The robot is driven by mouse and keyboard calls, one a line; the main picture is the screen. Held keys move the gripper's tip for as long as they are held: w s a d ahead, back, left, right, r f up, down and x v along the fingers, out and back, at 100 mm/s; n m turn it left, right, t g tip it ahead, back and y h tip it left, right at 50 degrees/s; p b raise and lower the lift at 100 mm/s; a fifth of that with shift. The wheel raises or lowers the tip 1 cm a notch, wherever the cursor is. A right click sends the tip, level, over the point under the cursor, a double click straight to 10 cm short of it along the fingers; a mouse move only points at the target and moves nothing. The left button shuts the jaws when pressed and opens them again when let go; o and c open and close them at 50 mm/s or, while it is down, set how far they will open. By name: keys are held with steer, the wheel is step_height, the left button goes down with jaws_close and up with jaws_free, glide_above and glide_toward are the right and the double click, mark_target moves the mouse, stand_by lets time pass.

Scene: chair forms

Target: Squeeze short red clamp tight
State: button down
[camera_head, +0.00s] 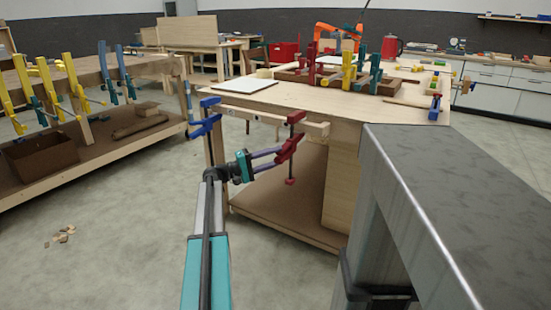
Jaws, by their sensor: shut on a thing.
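The short red clamp (289,150) is at the front edge of the wooden workbench, to the right of a blue clamp (207,117). Its upper jaw is over a pale wooden strip (262,117), its dark bar hangs down, and a small red end piece is at the bottom. My gripper (277,158) reaches in from the lower left, with its fingers shut on the red clamp's handle part. The fingers partly cover the handle, and I cannot tell how tightly the jaws press on the strip.
The workbench (262,96) carries a white sheet and several clamps at its back right. A lower shelf (275,218) lies under it. A large grey metal beam (450,190) fills the right foreground. A second bench (85,78) with yellow and blue clamps stands left. Open floor lies between.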

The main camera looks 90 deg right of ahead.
steer(key=shift+w+a, duration=0.6)
steer(key=shift+w, duration=0.15)
steer(key=c, duration=1)
jaws_free()
steer(key=shift+c, duration=0.2)
steer(key=shift+r, duration=0.6)
steer(key=shift+s+d, duration=0.5)
steer(key=shift+s, duration=0.2)
steer(key=shift+s+d, duration=0.15)
steer(key=shift+s, duration=0.05)
steer(key=shift+c, duration=0.2)
